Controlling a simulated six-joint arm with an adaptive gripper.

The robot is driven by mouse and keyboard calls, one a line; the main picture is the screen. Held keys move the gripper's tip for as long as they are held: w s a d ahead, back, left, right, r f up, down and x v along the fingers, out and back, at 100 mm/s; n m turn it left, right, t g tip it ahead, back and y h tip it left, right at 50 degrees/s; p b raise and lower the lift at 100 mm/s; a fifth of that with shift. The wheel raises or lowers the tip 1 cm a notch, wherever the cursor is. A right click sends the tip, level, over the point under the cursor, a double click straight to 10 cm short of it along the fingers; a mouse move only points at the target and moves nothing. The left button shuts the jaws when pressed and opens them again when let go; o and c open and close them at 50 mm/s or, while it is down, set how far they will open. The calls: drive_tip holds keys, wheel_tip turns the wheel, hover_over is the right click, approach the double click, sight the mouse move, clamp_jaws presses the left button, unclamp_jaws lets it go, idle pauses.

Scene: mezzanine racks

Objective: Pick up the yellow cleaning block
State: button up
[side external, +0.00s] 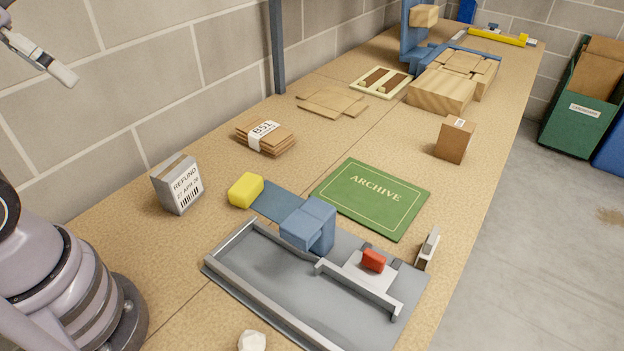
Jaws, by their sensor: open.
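The yellow cleaning block (246,190) sits on the tabletop, left of the middle, at the left end of a flat dark blue strip (277,202). Nothing covers it in the side external view. My gripper (32,57) shows at the upper left, high above the table and well away to the left of the block. It is open and holds nothing that I can see; part of it lies outside the picture.
A grey box labelled REFUND (177,184) stands left of the block. A green ARCHIVE board (374,197) lies to its right. A grey tray fixture (290,285) with a blue upright is in front. Banded cardboard (265,137) lies behind. A brick wall borders the table's left side.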

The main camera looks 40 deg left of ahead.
drive_tip(key=shift+w, duration=0.1)
drive_tip(key=n+t+y, duration=0.3)
drive_tip(key=n+t, duration=0.1)
drive_tip(key=n, duration=0.1)
hover_over(246, 185)
drive_tip(key=d, duration=0.3)
wheel_tip(246, 185, down, 31)
drive_tip(key=shift+t+y, duration=0.8)
drive_tip(key=shift+y, duration=0.1)
drive_tip(key=s+f, duration=0.1)
drive_tip(key=s+a+f, duration=0.1)
drive_tip(key=f, duration=0.1)
drive_tip(key=s+f, duration=0.1)
drive_tip(key=f, duration=0.1)
drive_tip(key=shift+s+a+f, duration=0.15)
drive_tip(key=shift+s+a, duration=0.05)
drive_tip(key=shift+s, duration=0.05)
drive_tip(key=shift+m, duration=0.3)
drive_tip(key=x, duration=0.7)
drive_tip(key=shift+w+a+f, duration=0.1)
drive_tip(key=shift+w, duration=0.1)
drive_tip(key=c, duration=1.1)
